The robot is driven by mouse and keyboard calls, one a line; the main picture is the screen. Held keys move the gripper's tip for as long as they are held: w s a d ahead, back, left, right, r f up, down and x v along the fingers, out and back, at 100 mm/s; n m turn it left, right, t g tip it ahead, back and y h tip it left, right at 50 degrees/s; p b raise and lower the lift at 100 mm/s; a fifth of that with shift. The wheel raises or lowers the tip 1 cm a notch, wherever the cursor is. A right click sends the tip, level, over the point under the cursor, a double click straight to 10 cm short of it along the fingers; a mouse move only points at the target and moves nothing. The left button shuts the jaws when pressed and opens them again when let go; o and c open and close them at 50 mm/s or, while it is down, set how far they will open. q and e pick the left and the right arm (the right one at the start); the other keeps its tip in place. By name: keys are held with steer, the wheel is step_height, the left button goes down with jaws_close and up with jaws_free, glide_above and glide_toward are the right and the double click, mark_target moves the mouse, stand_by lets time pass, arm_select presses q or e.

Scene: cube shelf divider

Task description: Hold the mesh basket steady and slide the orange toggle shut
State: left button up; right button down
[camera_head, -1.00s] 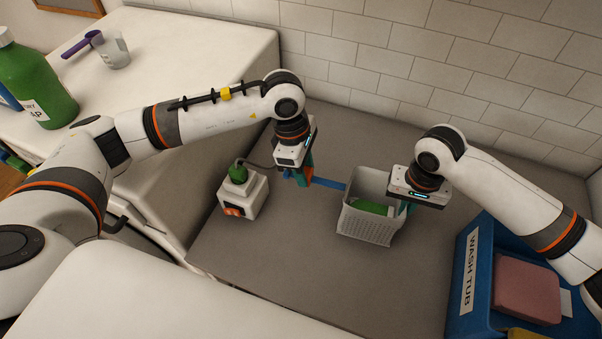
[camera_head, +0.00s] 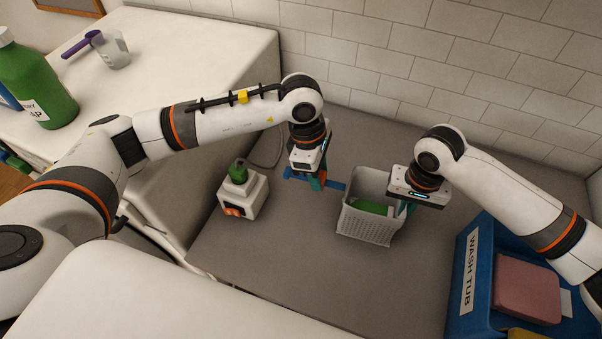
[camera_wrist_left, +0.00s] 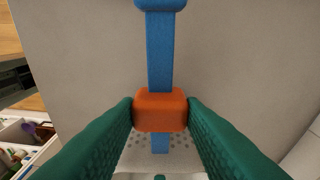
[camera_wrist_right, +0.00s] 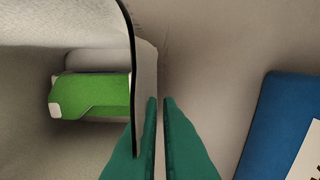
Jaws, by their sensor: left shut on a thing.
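The white mesh basket (camera_head: 368,227) stands on the grey counter with a green thing inside. A blue bar (camera_head: 335,187) runs left from it; in the left wrist view the bar (camera_wrist_left: 160,55) passes through the orange toggle (camera_wrist_left: 160,109). My left gripper (camera_head: 318,184), seen also in the left wrist view (camera_wrist_left: 160,112), is shut on the toggle's sides. My right gripper (camera_head: 402,209) is at the basket's right side. In the right wrist view its fingers (camera_wrist_right: 159,125) are closed on the thin basket wall (camera_wrist_right: 146,75).
A white box (camera_head: 243,196) with a green top and an orange part stands left on the counter. A blue wash tub (camera_head: 466,270) with a pink block (camera_head: 527,288) is at the right. A tiled wall closes the back. The counter front is clear.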

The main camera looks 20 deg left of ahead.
arm_select(q)
steer(key=shift+w+d, duration=0.1)
steer(key=shift+d, duration=1.35)
steer(key=o, duration=0.8)
steer(key=shift+a+r, duration=0.1)
steer(key=shift+r, duration=2.95)
steer(key=r, duration=0.4)
steer(key=a+r, duration=0.1)
steer(key=r, duration=0.3)
steer(key=a+r, duration=0.1)
steer(key=r, duration=0.2)
steer(key=shift+a+r, duration=0.2)
steer(key=shift+r, duration=0.2)
